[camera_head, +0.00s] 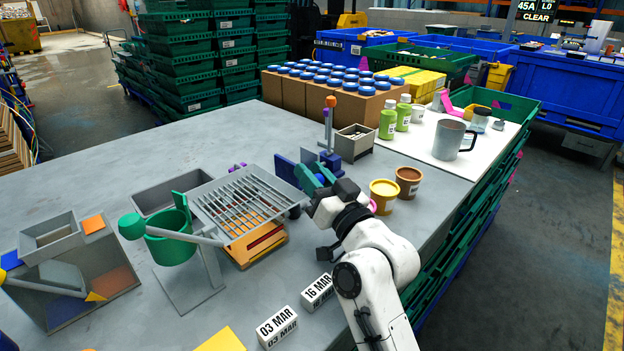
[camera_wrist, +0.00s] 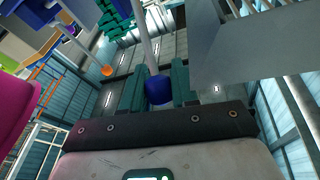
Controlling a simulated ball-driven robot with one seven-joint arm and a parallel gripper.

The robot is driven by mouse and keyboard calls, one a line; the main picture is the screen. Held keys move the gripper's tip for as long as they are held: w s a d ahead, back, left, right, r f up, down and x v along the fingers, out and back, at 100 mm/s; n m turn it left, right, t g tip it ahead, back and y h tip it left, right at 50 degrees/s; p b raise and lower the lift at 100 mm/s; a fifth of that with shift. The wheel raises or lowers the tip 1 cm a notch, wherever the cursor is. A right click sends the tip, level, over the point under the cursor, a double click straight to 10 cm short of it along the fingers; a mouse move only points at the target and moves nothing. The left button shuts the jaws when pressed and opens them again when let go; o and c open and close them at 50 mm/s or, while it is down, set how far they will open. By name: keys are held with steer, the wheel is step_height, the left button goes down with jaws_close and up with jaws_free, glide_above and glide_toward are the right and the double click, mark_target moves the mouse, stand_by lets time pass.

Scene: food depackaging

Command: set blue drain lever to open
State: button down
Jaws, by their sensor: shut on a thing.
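My gripper (camera_head: 315,174) is at the middle of the table in the head view, just right of the slatted grey tray. Its teal fingers also show in the wrist view (camera_wrist: 157,80). They are shut on the blue drain lever, whose round blue knob (camera_wrist: 159,91) sits between them on a grey rod. A dark blue block-like part (camera_head: 287,168) stands just behind the fingers.
The slatted tray (camera_head: 245,205) and a green cup (camera_head: 170,240) stand to the left. An upright lever with an orange knob (camera_head: 330,101) and a small grey bin (camera_head: 354,143) stand behind. Yellow (camera_head: 383,196) and brown (camera_head: 408,181) tubs are close on the right. Date blocks (camera_head: 277,327) lie in front.

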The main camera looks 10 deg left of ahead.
steer(key=shift+d+r, duration=0.25)
steer(key=shift+r, duration=0.25)
steer(key=c, duration=1.1)
jaws_free()
steer(key=shift+c, duration=0.2)
steer(key=shift+o, duration=1.4)
steer(key=shift+a+f, duration=0.1)
steer(key=shift+f, duration=0.1)
step_height(320, 180, up, 3)
steer(key=shift+r, duration=0.1)
steer(key=s+d+r+p, duration=0.1)
steer(key=s+d+r, duration=0.2)
steer(key=s+r, duration=0.6)
steer(key=s, duration=0.4)
steer(key=shift+s+d+r, duration=0.3)
steer(key=shift+d+r, duration=0.05)
steer(key=shift+r, duration=0.05)
